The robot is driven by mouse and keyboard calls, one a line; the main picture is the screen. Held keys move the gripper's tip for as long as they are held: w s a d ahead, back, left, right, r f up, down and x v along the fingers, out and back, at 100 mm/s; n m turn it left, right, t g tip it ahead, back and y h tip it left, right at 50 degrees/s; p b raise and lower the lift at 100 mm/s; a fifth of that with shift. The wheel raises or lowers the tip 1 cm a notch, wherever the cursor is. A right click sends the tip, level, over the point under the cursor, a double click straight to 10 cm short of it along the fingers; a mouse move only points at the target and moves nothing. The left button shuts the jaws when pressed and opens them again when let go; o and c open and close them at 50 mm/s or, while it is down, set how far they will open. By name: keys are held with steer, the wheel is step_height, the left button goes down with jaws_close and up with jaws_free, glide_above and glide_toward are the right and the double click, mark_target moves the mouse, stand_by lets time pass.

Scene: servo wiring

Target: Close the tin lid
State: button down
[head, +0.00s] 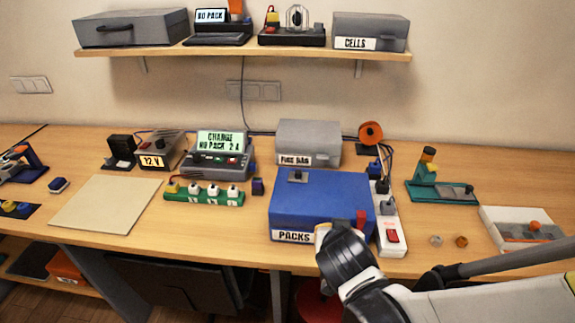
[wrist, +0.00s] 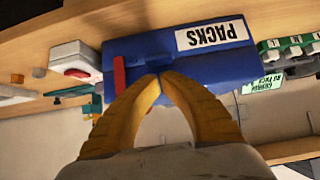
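A blue tin labelled PACKS (head: 315,200) sits at the table's front edge; its broad blue top looks flat and down, though I cannot tell whether it is fully seated. A small grey block (head: 298,176) is on its top near the back. A red upright piece (head: 361,219) is at its front right corner and also shows in the wrist view (wrist: 119,75). My gripper (head: 322,235) is at the front right of the tin. In the wrist view its yellow fingers (wrist: 160,77) meet at the tips against or just before the blue tin (wrist: 150,55), with nothing visible between them.
A white power strip (head: 388,222) with a red switch stands close to the tin's right. A grey FUSE BAG box (head: 308,142) is behind it. A green strip (head: 204,194) and a charger (head: 220,160) are left. A white tray (head: 522,229) is far right.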

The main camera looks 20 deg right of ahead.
steer(key=shift+s+a+f+b, duration=0.1)
steer(key=shift+s+f+b, duration=0.1)
steer(key=shift+f+b, duration=1.1)
steer(key=shift+f+p, duration=0.25)
steer(key=shift+p, duration=0.05)
